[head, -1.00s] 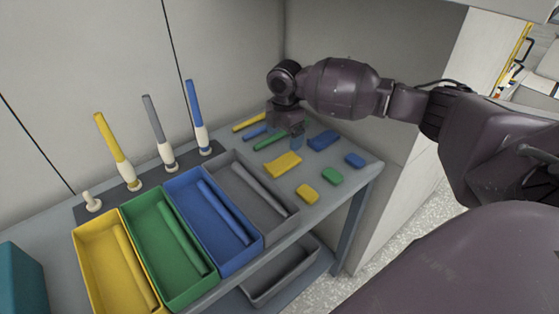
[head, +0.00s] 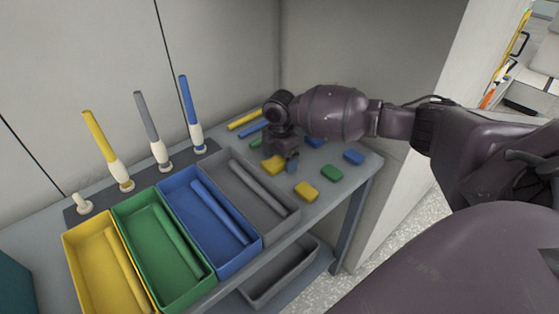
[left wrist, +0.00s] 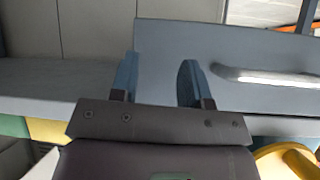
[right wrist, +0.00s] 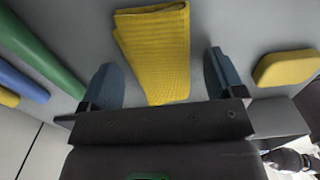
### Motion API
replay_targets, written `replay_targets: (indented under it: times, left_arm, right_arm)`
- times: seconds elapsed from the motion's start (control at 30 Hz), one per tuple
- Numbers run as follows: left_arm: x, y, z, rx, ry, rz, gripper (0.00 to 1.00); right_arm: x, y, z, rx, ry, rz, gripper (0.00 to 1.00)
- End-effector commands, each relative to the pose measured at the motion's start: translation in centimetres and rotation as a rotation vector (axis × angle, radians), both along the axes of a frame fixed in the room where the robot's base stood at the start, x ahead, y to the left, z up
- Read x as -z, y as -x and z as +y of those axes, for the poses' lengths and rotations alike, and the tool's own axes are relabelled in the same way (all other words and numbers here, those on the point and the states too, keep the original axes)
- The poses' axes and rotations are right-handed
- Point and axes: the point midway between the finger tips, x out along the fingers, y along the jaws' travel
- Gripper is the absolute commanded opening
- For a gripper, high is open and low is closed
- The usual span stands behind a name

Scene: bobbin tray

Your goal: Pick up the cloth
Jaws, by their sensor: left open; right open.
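The cloth is a folded, ribbed yellow piece (right wrist: 155,45) lying on the grey table; it also shows in the head view (head: 272,165), partly covered by my right gripper. My right gripper (head: 290,164) is over the table at the cloth. In the right wrist view my right gripper (right wrist: 160,78) is open, with the cloth's near end between its two blue fingers and a gap on each side. Whether the fingertips reach table level I cannot tell. My left gripper (left wrist: 157,78) is open and empty, facing a grey panel; it is outside the head view.
A yellow block (right wrist: 287,68) lies close beside the right finger. A green rod (right wrist: 42,52) and a blue rod (right wrist: 22,82) lie on the other side. Yellow (head: 85,240), green, blue and grey (head: 290,218) trays fill the table's front; upright bobbins stand behind.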

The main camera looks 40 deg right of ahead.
Motion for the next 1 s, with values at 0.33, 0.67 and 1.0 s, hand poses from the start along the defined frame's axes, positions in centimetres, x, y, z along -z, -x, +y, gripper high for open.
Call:
replay_targets:
  times: [0.33, 0.67, 1.0]
  left_arm:
    - [-0.1, 0.1, 0.0, -0.001, 0.001, 0.0, 0.43]
    - [0.1, 0.1, 0.0, -0.003, 0.002, 0.003, 0.43]
    - [-1.4, -0.2, 0.0, -0.007, 0.005, -0.018, 0.43]
  right_arm:
    - [-0.1, 0.0, 0.0, 0.0, 0.0, 0.0, 0.42]
    - [-0.4, 0.0, 0.0, 0.0, 0.0, -0.002, 0.36]
    - [-6.5, -0.1, -0.1, 0.0, 0.001, -0.009, 0.36]
